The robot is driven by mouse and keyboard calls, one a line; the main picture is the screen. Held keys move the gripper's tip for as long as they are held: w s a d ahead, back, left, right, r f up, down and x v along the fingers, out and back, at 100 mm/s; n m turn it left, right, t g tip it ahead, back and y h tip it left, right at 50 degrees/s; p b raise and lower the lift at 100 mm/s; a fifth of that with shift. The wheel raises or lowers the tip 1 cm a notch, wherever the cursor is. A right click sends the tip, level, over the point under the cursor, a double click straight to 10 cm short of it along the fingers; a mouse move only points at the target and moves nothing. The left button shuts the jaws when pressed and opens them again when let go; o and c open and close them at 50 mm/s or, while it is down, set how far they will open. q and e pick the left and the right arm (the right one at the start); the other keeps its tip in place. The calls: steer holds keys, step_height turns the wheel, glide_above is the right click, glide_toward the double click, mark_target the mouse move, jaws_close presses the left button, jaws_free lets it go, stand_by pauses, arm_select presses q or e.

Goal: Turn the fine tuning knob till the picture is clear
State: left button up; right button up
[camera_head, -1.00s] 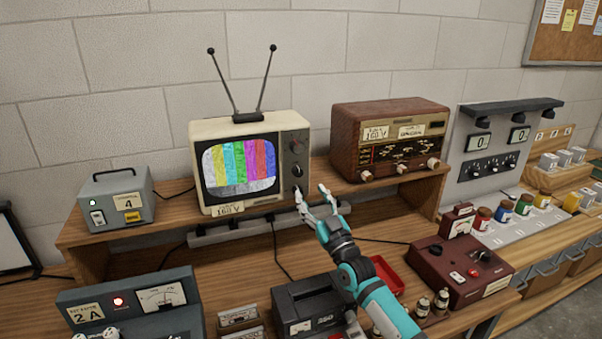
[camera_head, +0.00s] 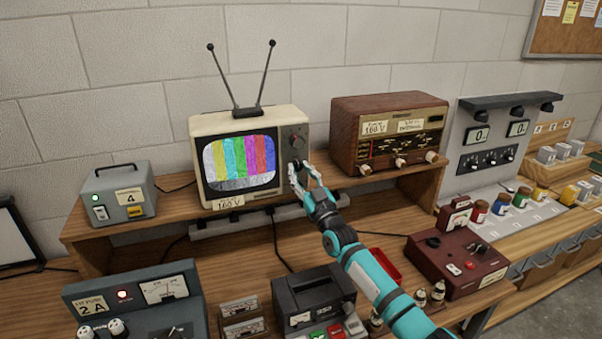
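The cream television (camera_head: 222,126) stands on the wooden shelf with two antennas up. Its screen (camera_head: 240,163) shows coloured bars with a speckled grey band below. The upper knob (camera_head: 297,142) on its right panel is in plain view. The lower dark knob (camera_head: 295,163) is partly covered by my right gripper (camera_head: 301,169). The gripper's pale fingers are apart, at the panel by this lower knob. I cannot tell whether they touch it. My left gripper is not in view.
A brown radio (camera_head: 388,110) stands right of the television. A grey box (camera_head: 120,195) is at the left of the shelf. Below are a dark printer-like device (camera_head: 312,292), a red tray (camera_head: 388,262) and a maroon meter box (camera_head: 458,262). Bare wall is behind.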

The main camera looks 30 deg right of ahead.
jaws_close()
steer(key=m+h, duration=0.1)
steer(key=m, duration=0.1)
steer(key=shift+a+m+h, duration=0.1)
steer(key=shift+m+h, duration=0.2)
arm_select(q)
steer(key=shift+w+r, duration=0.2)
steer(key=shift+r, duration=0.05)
arm_select(e)
steer(key=m+h, duration=0.1)
steer(key=m, duration=0.2)
steer(key=shift+m+h, duration=0.3)
steer(key=shift+h, duration=0.1)
steer(key=o, duration=0.6)
jaws_free()
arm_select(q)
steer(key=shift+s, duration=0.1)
arm_select(e)
steer(key=shift+o, duration=0.2)
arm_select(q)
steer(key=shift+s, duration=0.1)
arm_select(e)
steer(key=v, duration=1.2)
steer(key=shift+r, duration=0.15)
steer(key=shift+s, duration=0.1)
